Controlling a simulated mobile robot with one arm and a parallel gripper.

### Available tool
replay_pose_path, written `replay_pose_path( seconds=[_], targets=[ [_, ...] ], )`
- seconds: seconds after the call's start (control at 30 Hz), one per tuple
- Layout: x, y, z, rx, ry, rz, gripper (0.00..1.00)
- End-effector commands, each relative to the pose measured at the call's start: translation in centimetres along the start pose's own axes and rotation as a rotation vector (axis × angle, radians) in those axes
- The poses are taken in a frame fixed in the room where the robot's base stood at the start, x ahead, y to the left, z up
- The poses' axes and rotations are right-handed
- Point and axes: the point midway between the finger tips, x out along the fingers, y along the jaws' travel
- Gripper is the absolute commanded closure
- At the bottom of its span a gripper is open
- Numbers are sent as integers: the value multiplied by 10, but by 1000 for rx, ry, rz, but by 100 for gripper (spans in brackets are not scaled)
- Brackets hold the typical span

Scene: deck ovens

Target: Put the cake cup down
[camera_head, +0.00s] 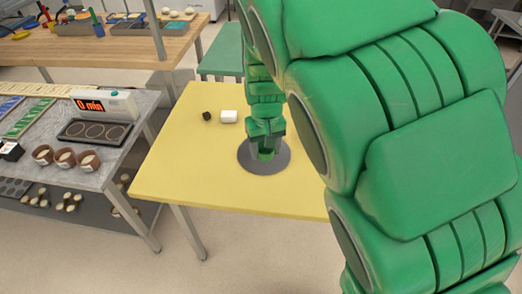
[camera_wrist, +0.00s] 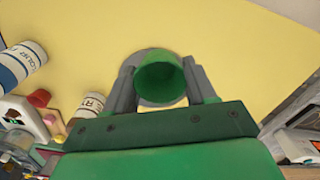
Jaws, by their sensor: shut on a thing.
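A green cake cup (camera_wrist: 160,84) is held between the two grey fingers of my gripper (camera_wrist: 163,78) in the wrist view, with its open mouth toward the camera. In the head view my gripper (camera_head: 265,140) points down over the right part of the yellow table (camera_head: 190,170). The cup (camera_head: 266,154) shows there as a small green shape below the fingers. A round dark grey disc (camera_head: 248,160) lies on the table under it. The cup is over the disc; I cannot tell whether it touches.
A grey counter (camera_head: 95,176) with brown cups and a timer (camera_head: 107,104) stands left. The table's front left is clear. In the wrist view, canisters (camera_wrist: 22,62) lie left.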

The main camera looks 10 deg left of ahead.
Motion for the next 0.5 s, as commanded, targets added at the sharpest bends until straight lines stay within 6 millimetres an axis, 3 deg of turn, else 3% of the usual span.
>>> replay_pose_path(
  seconds=[0.5],
  targets=[
    [25, 2, -59, 1, 1, -1, 73]
  ],
)
